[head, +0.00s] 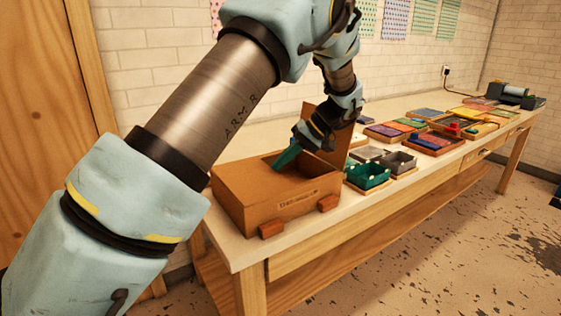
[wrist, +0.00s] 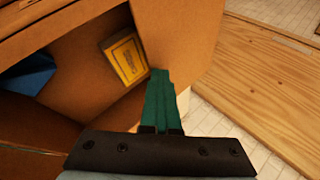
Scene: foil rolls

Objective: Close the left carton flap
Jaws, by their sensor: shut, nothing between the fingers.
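The brown cardboard carton (head: 265,207) stands on the near end of the table. One flap (head: 335,132) stands up at its right side. I cannot clearly make out the left flap behind my arm. My gripper (head: 287,157), with green fingers, is shut and empty over the carton's opening. In the wrist view, the shut fingers (wrist: 159,75) lie in front of a cardboard panel (wrist: 180,35); I cannot tell whether they touch it. Inside the carton are a yellow box (wrist: 124,58) and a blue thing (wrist: 28,75).
Two small brown blocks (head: 271,229) sit at the carton's front. Green (head: 367,176) and grey (head: 398,162) trays stand close to its right, with several coloured trays further along. The table's front edge (head: 300,250) is near. A wall runs behind.

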